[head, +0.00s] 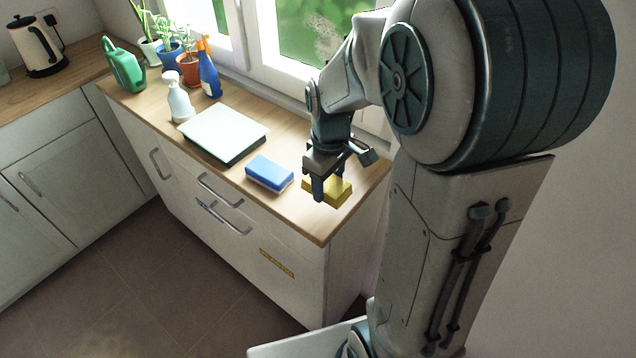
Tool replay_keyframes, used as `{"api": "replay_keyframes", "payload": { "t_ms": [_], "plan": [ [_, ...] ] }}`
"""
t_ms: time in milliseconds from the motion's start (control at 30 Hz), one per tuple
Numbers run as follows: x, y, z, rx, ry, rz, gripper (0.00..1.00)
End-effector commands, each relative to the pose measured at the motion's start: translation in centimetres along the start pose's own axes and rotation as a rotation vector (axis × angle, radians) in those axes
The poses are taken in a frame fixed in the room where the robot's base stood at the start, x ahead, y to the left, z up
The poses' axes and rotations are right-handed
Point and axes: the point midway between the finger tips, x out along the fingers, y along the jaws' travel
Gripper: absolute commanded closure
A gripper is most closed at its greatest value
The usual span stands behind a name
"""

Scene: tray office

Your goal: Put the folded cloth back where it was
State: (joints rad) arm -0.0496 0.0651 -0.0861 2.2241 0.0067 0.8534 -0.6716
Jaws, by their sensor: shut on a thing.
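My gripper (331,187) is at the right end of the wooden counter, pointing down. It is shut on a yellow block-like thing (336,194), which appears to be the folded cloth. The fingers hide part of it. It is at or just above the counter top; I cannot tell whether it touches the wood. A blue sponge-like block (268,173) with a pale underside lies just left of my gripper, apart from the yellow cloth.
A flat white-topped box or scale (226,134) lies left of the blue block. A white spray bottle (179,103), a blue bottle (209,75), potted plants (170,53) and a green watering can (124,66) stand farther left. The counter's front right corner (318,228) is bare.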

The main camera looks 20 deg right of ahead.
Motion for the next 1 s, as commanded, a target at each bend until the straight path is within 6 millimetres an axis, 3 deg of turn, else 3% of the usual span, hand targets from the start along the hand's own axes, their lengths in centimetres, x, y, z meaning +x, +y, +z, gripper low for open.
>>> {"api": "replay_keyframes", "payload": {
  "t_ms": [200, 600, 1000],
  "plan": [
    [1.3, 0.3, -2.1, 0.002, 0.000, -0.001, 0.67],
    [5.3, 0.3, -2.3, 0.002, -0.001, 0.000, 0.67],
    [5.9, 0.3, -2.3, 0.002, 0.001, 0.000, 0.67]
  ]
}}
